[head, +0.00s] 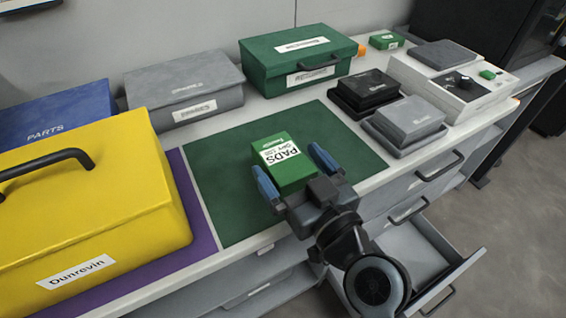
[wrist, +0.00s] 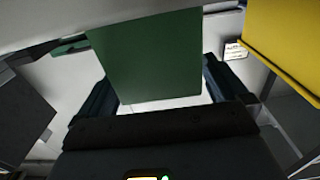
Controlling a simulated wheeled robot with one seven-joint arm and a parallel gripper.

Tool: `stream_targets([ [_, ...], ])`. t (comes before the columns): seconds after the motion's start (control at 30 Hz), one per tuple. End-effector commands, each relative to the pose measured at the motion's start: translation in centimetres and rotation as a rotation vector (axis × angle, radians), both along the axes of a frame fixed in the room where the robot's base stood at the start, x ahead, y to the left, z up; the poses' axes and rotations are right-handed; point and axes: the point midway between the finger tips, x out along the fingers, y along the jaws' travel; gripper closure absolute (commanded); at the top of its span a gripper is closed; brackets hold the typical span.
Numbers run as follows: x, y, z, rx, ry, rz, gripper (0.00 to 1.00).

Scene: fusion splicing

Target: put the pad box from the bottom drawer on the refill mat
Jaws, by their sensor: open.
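The pad box (head: 283,165), green with a white PADS label, sits upright on the green mat (head: 228,208), which I take for the refill mat; no label shows on it. My gripper (head: 294,172) is open, with one blue finger on each side of the box. A narrow gap seems to show beside the fingers, but I cannot tell contact for certain. In the wrist view a green face of the box (wrist: 147,55) stands between the two dark fingers (wrist: 160,90). The bottom drawer (head: 410,250) is pulled open below the counter, and the part I see is empty.
A yellow case (head: 90,200) stands on a purple mat (head: 203,236) to the left. Blue, grey (head: 185,88) and green (head: 300,60) cases line the back. Black and grey boxes (head: 405,120) and a white device (head: 450,85) stand to the right. Bare mat surrounds the pad box.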

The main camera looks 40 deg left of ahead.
Motion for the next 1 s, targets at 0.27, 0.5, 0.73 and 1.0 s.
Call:
stream_targets([
  [0.27,0.54,1.39,-0.09,0.0,0.0,-0.001,0.0],
  [0.5,0.53,1.35,-0.08,0.0,0.0,-0.001,0.11],
  [0.73,0.51,1.35,-0.08,0.0,0.0,-0.001,0.33],
  [1.0,0.52,1.34,-0.04,0.001,-0.001,-0.001,0.59],
])
